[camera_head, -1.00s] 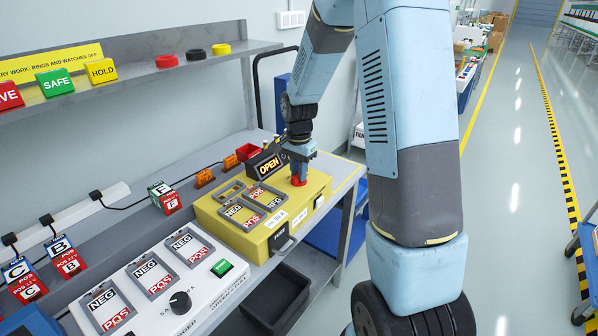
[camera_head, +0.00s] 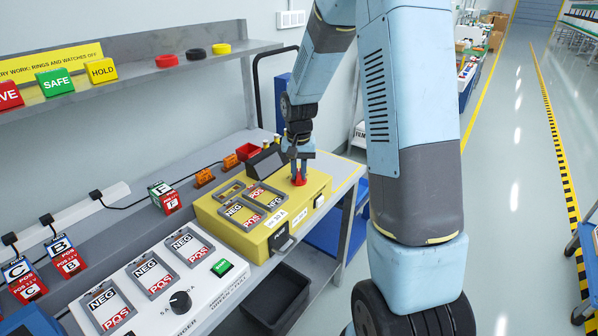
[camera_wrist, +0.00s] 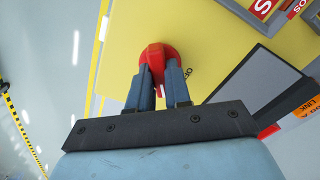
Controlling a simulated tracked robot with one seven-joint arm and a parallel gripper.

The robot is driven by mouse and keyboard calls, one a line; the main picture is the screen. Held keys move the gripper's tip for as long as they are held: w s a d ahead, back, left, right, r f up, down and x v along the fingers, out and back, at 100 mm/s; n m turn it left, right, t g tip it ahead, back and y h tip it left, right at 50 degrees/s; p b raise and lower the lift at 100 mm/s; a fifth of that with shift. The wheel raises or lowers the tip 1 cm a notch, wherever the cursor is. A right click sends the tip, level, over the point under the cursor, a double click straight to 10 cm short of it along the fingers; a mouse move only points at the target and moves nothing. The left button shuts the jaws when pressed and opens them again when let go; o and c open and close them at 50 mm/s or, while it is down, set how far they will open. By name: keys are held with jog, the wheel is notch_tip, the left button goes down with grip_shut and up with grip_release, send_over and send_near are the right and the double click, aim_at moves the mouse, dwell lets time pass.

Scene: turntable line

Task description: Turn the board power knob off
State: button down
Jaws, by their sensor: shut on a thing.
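The red power knob (camera_head: 299,181) stands on top of the yellow board (camera_head: 318,184), near its right end. In the wrist view the knob (camera_wrist: 154,54) is a round red base with a raised grip bar. My gripper (camera_head: 298,174) points down at it, and its two fingers (camera_wrist: 158,76) are shut on the bar from both sides. Dark lettering beside the knob is partly hidden by a finger. The display (camera_head: 264,161) behind the board is dark, with no word lit.
A white charger panel (camera_head: 205,275) with several NEG/POS slots and a black knob (camera_head: 180,302) lies at front left. Red battery blocks (camera_head: 72,264) stand behind it. A shelf (camera_head: 130,85) runs along the wall. A black bin (camera_head: 275,300) sits below.

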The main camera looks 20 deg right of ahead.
aim_at(299, 173)
jog(key=n, duration=0.5)
jog(key=shift+w+r+n, duration=0.1)
jog(key=shift+n, duration=0.2)
jog(key=n, duration=0.4)
jog(key=shift+n, duration=0.7)
jog(key=c, duration=1.1)
grip_release()
jog(key=shift+o, duration=0.2)
notch_tip(299, 173, up, 14)
jog(key=shift+f, duration=0.2)
